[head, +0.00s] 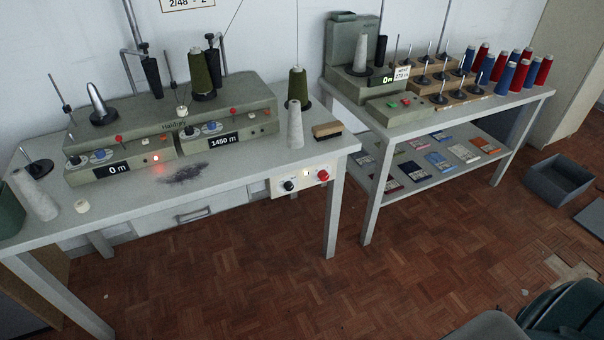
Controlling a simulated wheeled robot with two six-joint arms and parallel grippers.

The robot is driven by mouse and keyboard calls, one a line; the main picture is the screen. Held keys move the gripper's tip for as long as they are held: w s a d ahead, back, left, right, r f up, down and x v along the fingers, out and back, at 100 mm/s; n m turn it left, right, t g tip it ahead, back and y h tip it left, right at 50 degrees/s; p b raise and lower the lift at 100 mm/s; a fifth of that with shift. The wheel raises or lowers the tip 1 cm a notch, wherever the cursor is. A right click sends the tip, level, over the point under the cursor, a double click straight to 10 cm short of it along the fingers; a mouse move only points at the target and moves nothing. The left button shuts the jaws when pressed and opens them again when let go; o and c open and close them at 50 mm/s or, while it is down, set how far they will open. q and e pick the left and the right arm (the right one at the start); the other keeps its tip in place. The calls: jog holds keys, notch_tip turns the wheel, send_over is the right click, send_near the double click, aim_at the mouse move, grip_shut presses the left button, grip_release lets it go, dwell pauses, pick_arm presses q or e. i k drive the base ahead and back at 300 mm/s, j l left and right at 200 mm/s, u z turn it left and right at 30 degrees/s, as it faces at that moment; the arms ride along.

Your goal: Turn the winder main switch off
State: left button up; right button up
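The grey-green winder (172,120) stands on the left table against the wall. Its left display reads 0 m and its right display reads 1450 m. A red lamp (156,158) glows beside the left display. A pale switch panel (303,181) hangs under the table's right front edge. It carries a black knob (289,186), a small bright lamp (306,173) that looks lit, and a red button (323,175). The knob's pointing direction is too small to tell. Neither of my grippers is in view.
The left table (240,163) holds cones, a brush (327,129) and a dark fluff patch (186,173). A second table (455,110) at right bears another machine and red and blue cones. A grey crate (560,182) lies on the floor. Floor before the panel is clear.

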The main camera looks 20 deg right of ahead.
aim_at(323, 175)
jog(key=z, duration=1.05)
jog(key=i+l+z, duration=0.6)
jog(key=k+l, duration=0.05)
jog(key=k, duration=0.05)
